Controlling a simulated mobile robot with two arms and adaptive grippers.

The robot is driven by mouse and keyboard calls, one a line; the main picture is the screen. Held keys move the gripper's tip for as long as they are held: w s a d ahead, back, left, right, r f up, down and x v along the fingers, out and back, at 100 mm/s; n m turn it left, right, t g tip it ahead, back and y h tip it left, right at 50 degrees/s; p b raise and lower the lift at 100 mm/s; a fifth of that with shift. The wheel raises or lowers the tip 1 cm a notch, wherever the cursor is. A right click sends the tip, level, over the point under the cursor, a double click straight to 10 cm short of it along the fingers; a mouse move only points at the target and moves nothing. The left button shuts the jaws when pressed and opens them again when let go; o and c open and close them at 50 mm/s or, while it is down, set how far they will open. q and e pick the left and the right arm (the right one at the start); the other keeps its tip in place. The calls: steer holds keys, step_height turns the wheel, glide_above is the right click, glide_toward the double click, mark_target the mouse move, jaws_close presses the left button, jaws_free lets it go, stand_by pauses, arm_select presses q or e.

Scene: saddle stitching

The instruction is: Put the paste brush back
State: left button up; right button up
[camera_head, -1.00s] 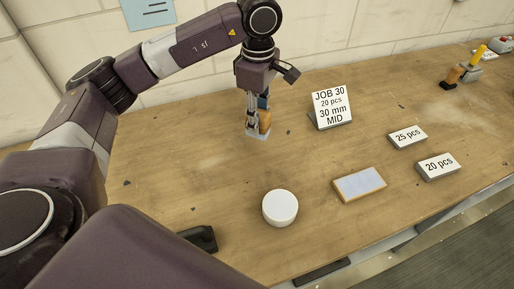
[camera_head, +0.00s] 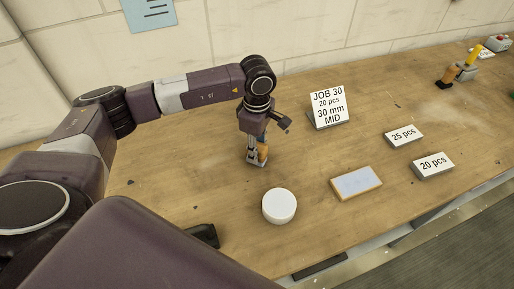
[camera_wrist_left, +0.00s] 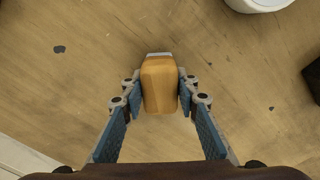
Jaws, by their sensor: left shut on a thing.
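My left gripper (camera_head: 257,158) is shut on the paste brush (camera_head: 263,151), which has an orange-brown wooden body. In the left wrist view the brush (camera_wrist_left: 159,85) sits between the two fingers, with a pale grey edge at its far end. My left gripper holds it low over the table, behind and left of a white round pot (camera_head: 279,205). I cannot tell whether the brush touches the table. The pot's edge also shows at the top of the left wrist view (camera_wrist_left: 258,3). My right gripper is not in view.
A JOB 30 sign (camera_head: 328,107) stands behind to the right. A pale blue block with a wooden rim (camera_head: 356,183) lies right of the pot. Cards reading 25 pcs (camera_head: 404,136) and 20 pcs (camera_head: 433,165) stand further right. The wooden table (camera_head: 190,180) is clear left of the pot.

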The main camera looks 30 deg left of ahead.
arm_select(q)
steer(key=shift+f+b, duration=0.15)
steer(key=shift+b, duration=0.15)
steer(key=o, duration=1)
steer(key=shift+r, duration=0.2)
step_height(320, 180, up, 11)
steer(key=shift+r+b, duration=0.1)
steer(key=shift+b, duration=0.9)
steer(key=shift+r, duration=0.45)
